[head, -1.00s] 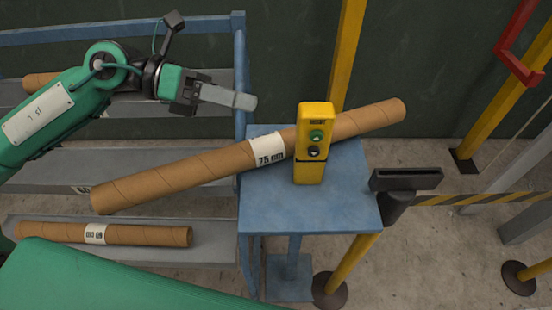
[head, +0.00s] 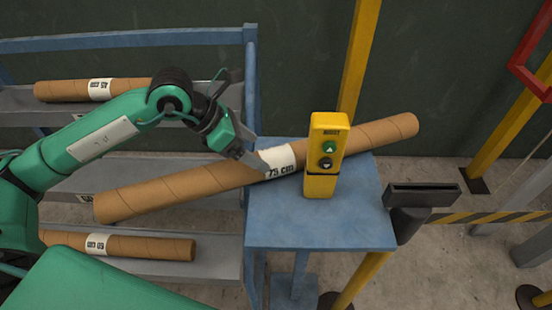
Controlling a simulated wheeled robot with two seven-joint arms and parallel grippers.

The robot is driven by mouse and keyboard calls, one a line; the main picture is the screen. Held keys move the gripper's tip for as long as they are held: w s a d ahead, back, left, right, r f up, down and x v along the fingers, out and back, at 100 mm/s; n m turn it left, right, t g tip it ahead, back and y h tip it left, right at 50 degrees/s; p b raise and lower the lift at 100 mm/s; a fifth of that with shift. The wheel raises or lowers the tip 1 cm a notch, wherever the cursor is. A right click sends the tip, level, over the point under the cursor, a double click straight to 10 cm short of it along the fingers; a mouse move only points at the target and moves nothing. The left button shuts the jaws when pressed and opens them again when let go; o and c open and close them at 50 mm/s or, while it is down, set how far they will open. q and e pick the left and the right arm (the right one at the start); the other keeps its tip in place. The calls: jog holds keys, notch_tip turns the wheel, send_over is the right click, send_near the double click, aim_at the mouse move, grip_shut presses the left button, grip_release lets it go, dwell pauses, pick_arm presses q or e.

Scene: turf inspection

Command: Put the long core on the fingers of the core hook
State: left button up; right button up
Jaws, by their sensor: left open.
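The long core (head: 195,188) is a brown cardboard tube with a white "75 cm" label. It lies tilted across the blue stand, its left end out over the rack's shelves and its right end beyond the stand. Part of it is hidden behind a yellow control box. My left gripper (head: 258,160) is open, with its fingertips at the tube just left of the label; I cannot tell whether they touch it. A red bracket (head: 528,60) on a yellow post at the upper right may be the core hook; it is cut off by the frame edge. My right gripper is not in view.
The yellow control box (head: 326,165) with two buttons stands upright on the blue stand (head: 285,226). Shorter cores lie on the rack, a 45 cm one (head: 70,90) above and a 60 cm one (head: 150,247) below. A striped barrier (head: 480,217) runs to the right from a dark post head.

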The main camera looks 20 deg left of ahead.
aim_at(266, 153)
pick_arm(q)
jog(key=shift+w+d+f+p, duration=0.2)
jog(key=shift+d+f+p, duration=0.1)
jog(key=shift+d, duration=0.15)
jog(key=x, duration=0.1)
jog(key=p+x, duration=0.1)
jog(key=x, duration=0.1)
jog(key=shift+w+d+f, duration=0.1)
jog(key=shift+w+d, duration=0.1)
jog(key=shift+w, duration=0.1)
jog(key=shift+w+d+f, duration=0.1)
jog(key=shift+d+f, duration=0.1)
jog(key=shift+f, duration=0.15)
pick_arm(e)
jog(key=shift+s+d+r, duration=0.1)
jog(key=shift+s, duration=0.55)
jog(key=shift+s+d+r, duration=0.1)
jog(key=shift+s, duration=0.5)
pick_arm(q)
jog(key=shift+c, duration=0.3)
